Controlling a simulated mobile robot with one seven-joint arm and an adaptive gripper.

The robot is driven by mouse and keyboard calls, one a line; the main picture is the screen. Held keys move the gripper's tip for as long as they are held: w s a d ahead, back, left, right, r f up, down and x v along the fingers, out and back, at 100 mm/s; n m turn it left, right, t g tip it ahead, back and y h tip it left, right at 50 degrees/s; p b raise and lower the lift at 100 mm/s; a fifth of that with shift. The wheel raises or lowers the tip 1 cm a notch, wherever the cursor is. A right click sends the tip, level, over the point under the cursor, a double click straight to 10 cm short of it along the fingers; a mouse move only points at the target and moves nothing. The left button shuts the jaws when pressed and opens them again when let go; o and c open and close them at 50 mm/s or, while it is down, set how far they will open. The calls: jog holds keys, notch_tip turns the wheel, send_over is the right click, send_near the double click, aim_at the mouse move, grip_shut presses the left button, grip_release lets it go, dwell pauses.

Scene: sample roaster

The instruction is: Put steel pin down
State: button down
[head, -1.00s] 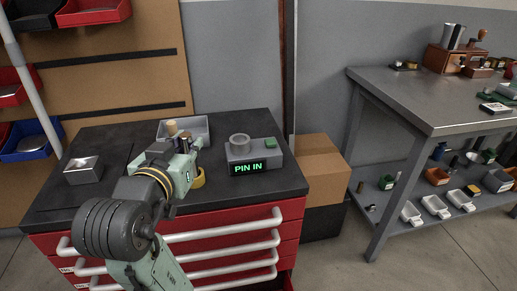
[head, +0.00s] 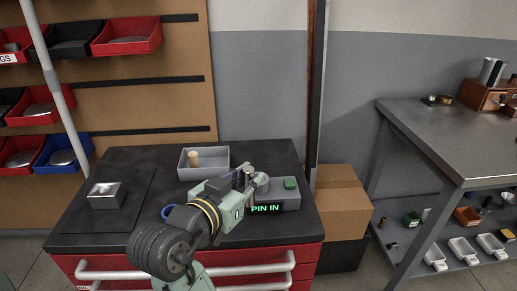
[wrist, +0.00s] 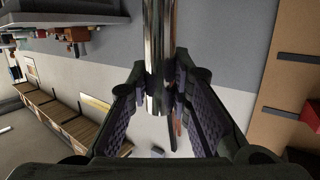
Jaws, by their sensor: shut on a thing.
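The steel pin (wrist: 157,50) is a shiny cylinder in the wrist view. It stands between the two finger pads of my gripper (wrist: 160,85), which is shut on it, and reaches past them to the top edge. In the head view my gripper (head: 246,180) is over the black bench top, at the left side of a grey device (head: 288,196). The device has a round grey ring on top, a green button and a display reading "PIN IN". My gripper partly hides the device, and the pin's lower end cannot be made out.
A grey metal tray (head: 218,156) with a tan-topped peg (head: 194,159) stands behind my gripper. A small metal box (head: 105,195) sits at the left, and a blue ring (head: 168,212) lies by my arm. A cardboard box (head: 341,200) and a dark post stand right of the bench.

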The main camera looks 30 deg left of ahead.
jog(key=shift+w+a+f+p, duration=0.3)
jog(key=shift+w+a+f, duration=0.45)
jog(key=shift+w, duration=1.05)
jog(key=shift+w+a+f+p, duration=0.3)
jog(key=shift+w+a+f, duration=0.5)
jog(key=shift+w, duration=0.95)
jog(key=shift+w+a+f+p, duration=0.3)
jog(key=shift+w+a+f, duration=0.45)
jog(key=shift+w, duration=1.05)
jog(key=shift+d+f, duration=0.15)
jog(key=shift+f, duration=0.2)
jog(key=c, duration=1.5)
grip_release()
jog(key=shift+o, duration=0.2)
